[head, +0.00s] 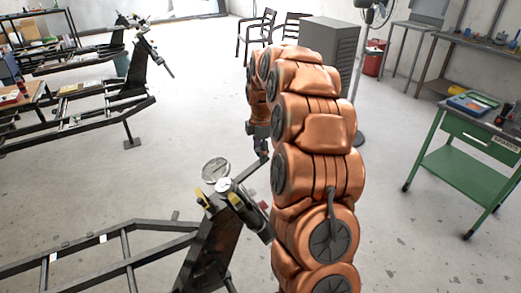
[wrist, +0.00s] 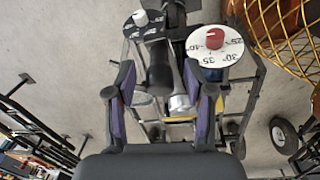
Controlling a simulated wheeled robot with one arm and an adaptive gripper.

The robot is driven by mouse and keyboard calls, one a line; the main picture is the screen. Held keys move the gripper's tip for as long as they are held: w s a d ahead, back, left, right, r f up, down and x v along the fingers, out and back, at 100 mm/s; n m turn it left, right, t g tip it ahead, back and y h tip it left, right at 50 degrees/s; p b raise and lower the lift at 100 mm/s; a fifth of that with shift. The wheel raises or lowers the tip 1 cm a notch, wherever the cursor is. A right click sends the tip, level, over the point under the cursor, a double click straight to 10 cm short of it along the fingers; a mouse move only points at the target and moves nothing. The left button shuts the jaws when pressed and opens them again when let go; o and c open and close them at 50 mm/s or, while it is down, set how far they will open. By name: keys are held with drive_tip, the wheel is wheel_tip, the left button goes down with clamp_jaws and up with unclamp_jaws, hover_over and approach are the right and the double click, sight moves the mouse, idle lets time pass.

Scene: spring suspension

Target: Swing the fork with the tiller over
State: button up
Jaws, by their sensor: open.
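The fork assembly (head: 208,250) stands at the lower middle of the head view, a dark upright with a round disc and yellow parts at its top. A thin bar runs from its top up towards my arm's end. In the wrist view a dark thick bar (wrist: 158,70), which looks like the tiller, and a silver rod (wrist: 180,98) lie between the fingers of my gripper (wrist: 158,78). The fingers are apart, and I cannot tell whether either touches the bar. A white dial (wrist: 228,58) with a red knob is just beyond the right finger. My arm hides part of the fork's surroundings.
A dark low frame (head: 80,258) extends left from the fork. Similar frames (head: 70,125) stand at the upper left. A green cart (head: 455,172) stands right, a grey cabinet (head: 331,45) and chairs (head: 256,30) behind. Open floor lies between.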

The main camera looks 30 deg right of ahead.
drive_tip(key=shift+f, duration=0.3)
drive_tip(key=shift+c, duration=0.2)
clamp_jaws()
idle(0.3)
